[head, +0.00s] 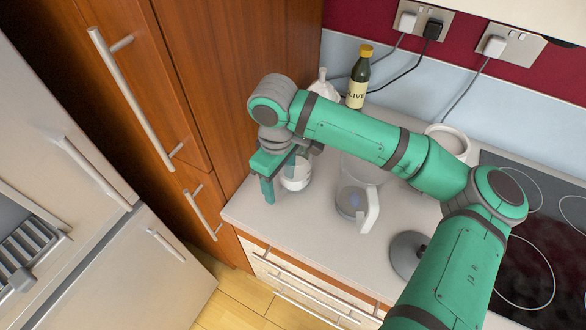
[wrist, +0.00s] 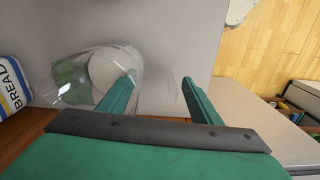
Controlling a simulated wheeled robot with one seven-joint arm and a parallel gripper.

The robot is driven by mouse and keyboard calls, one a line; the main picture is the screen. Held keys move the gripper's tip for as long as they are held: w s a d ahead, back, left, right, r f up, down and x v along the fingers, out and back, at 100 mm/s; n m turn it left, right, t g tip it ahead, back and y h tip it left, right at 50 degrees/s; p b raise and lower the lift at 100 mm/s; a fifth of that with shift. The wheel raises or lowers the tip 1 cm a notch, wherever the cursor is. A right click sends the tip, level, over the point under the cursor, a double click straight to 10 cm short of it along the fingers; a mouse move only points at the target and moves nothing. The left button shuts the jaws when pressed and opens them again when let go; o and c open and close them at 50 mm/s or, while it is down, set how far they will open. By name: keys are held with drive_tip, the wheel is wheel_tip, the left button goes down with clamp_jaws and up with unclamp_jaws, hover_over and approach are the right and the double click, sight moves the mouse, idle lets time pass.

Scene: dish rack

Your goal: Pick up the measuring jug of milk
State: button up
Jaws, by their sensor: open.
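The measuring jug of milk (head: 296,176) is clear with white milk in it. It stands near the left end of the counter, partly hidden by my gripper (head: 284,180). In the wrist view the clear jug (wrist: 105,68) lies to the left, partly behind the left finger. A faint clear part of it, perhaps the handle, shows in the gap between the fingers. My gripper (wrist: 158,80) is open, with its fingers apart. I cannot tell whether a finger touches the jug.
A clear kettle-like vessel with a white handle (head: 370,212) stands to the right of the jug. An olive bottle (head: 357,88) stands behind. A bread packet (wrist: 12,86) shows at the wrist view's left. The hob (head: 540,230) is at the right.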

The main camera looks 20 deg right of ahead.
sight(281, 194)
drive_tip(key=shift+f, duration=1.5)
clamp_jaws()
